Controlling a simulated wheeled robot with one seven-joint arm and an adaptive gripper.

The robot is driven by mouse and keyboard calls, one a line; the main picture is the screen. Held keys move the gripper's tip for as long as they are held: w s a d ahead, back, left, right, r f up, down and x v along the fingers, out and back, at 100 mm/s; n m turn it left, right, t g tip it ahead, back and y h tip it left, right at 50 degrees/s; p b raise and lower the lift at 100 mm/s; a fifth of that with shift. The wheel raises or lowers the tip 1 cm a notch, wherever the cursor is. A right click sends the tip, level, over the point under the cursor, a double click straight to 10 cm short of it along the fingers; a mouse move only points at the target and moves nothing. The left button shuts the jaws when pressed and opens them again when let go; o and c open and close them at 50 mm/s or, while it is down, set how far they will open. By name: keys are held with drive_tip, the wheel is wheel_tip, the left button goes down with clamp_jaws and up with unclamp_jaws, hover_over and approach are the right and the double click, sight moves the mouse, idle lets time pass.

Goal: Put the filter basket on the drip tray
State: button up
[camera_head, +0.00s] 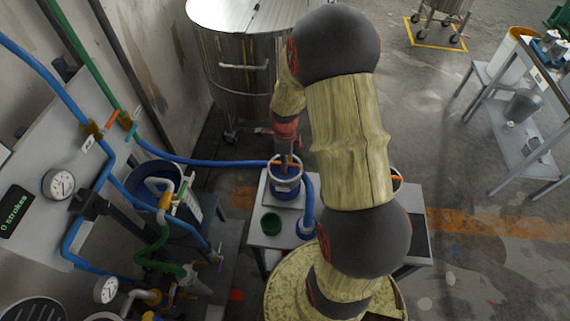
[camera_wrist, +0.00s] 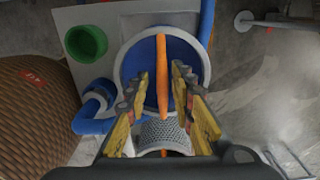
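The filter basket (camera_wrist: 163,134) shows in the wrist view as a perforated metal wall with an orange handle bar above it. It appears to be in a round pale-rimmed housing with a blue inside. In the head view the housing (camera_head: 286,188) stands on the small grey table. My gripper (camera_wrist: 157,80) is open, with its fingers on either side of the orange handle and gaps visible on both sides. It also shows above the housing in the head view (camera_head: 286,158). A dark flat area (camera_head: 416,232) on the table's right may be the drip tray; my arm hides part of it.
A green cup (camera_head: 271,223) and a blue hose (camera_head: 309,195) are beside the housing. A steel vat (camera_head: 235,75) stands behind; blue pipes and gauges line the left. Another orange-handled item (camera_head: 397,179) is partly hidden behind my arm.

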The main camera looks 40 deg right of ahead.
drive_tip(key=shift+r, duration=0.1)
drive_tip(key=a+r+n+t+p, duration=0.1)
drive_tip(key=a+r+n, duration=0.3)
drive_tip(key=r, duration=0.7)
drive_tip(key=a+r+n+t+p, duration=0.1)
drive_tip(key=a+r+n, duration=0.25)
drive_tip(key=r, duration=0.75)
drive_tip(key=s+a+r+n+t, duration=0.3)
drive_tip(key=s+a+r+n, duration=0.9)
drive_tip(key=n, duration=0.8)
drive_tip(key=shift+s+a+t, duration=0.3)
drive_tip(key=shift+s+a, duration=0.4)
drive_tip(key=shift+s, duration=0.15)
